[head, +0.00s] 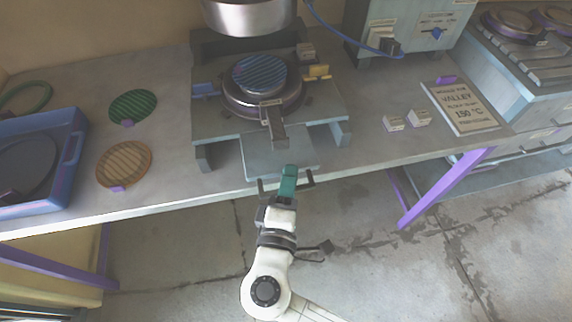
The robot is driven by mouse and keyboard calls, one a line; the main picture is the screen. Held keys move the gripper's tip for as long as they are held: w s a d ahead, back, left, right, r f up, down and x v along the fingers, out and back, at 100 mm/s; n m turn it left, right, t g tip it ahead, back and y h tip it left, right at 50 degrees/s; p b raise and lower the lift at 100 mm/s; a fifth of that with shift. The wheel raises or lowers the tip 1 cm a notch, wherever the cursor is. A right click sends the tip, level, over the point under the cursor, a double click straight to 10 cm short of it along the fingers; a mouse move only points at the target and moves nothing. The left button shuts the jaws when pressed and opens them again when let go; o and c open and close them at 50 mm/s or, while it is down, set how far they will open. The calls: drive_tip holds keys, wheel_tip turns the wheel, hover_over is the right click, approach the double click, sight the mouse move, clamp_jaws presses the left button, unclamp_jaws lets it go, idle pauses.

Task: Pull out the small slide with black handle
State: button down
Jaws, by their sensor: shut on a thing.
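The small slide (262,160) is a flat grey-blue plate. It sticks out from under the press frame toward the table's front edge. Its black handle (310,180) is a bracket at the slide's front, near the table edge. My gripper (288,178), with teal fingers, comes from the floor side and is shut on the middle of the handle, hiding that part. The rear of the slide is hidden under the press.
The press base (205,128) holds a round mould (290,101) with a striped blue disc (260,75) and a dark handle (278,130). Green (133,106) and tan (125,163) discs and a blue tray (72,150) lie left. A sign (463,106) lies right. Floor in front is open.

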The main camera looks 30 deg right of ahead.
drive_tip(key=shift+f, duration=0.3)
drive_tip(key=c, duration=1.3)
unclamp_jaws()
drive_tip(key=shift+o, duration=0.7)
drive_tip(key=shift+r, duration=0.15)
drive_tip(key=b+v, duration=0.1)
drive_tip(key=v, duration=0.9)
drive_tip(key=shift+s+a, duration=0.25)
drive_tip(key=shift+s, duration=0.05)
